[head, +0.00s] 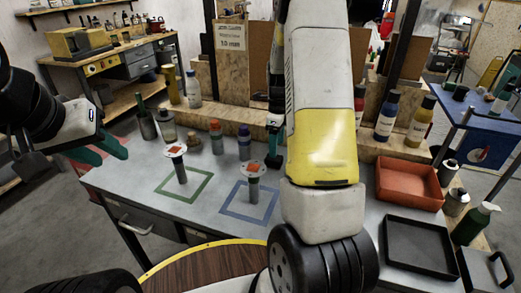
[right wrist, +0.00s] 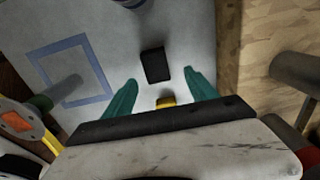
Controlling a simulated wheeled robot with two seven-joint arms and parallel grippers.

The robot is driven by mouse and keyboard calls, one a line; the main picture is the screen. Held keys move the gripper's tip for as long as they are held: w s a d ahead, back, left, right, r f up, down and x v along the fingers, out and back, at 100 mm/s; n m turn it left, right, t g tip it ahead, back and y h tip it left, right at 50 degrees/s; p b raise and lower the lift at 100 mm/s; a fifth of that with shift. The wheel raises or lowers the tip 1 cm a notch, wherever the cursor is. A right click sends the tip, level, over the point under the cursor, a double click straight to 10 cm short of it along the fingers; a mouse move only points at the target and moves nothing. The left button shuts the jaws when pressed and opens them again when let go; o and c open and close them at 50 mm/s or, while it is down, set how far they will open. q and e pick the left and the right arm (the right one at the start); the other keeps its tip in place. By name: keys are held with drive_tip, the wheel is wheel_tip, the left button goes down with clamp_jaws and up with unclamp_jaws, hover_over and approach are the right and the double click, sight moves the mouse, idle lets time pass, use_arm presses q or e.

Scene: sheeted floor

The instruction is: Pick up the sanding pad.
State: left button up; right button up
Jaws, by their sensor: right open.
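A small black block (right wrist: 155,65), which looks like the sanding pad, lies on the grey tabletop in the right wrist view. My right gripper (right wrist: 160,77) is open above the table, with its teal fingers on either side of the block's near end. I cannot tell whether they touch it. In the head view my right gripper (head: 273,132) is partly hidden behind my own arm, and the block cannot be made out clearly. My left gripper (head: 112,158) is open and empty off the table's left side.
Two white-disc tools with orange tops stand by the green outline (head: 176,150) and blue outline (head: 255,168). A small yellow object (right wrist: 166,102) shows near my right palm. Bottles (head: 386,118) line the back ledge. A red tray (head: 408,184) and black tray (head: 418,246) stand right.

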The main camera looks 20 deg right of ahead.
sight(274, 161)
drive_tip(key=f, duration=0.6)
drive_tip(key=shift+s+a+f, duration=0.15)
drive_tip(key=shift+s+a, duration=0.05)
drive_tip(key=shift+a, duration=0.05)
drive_tip(key=shift+c, duration=0.5)
drive_tip(key=c, duration=1.3)
drive_tip(key=shift+c, duration=0.2)
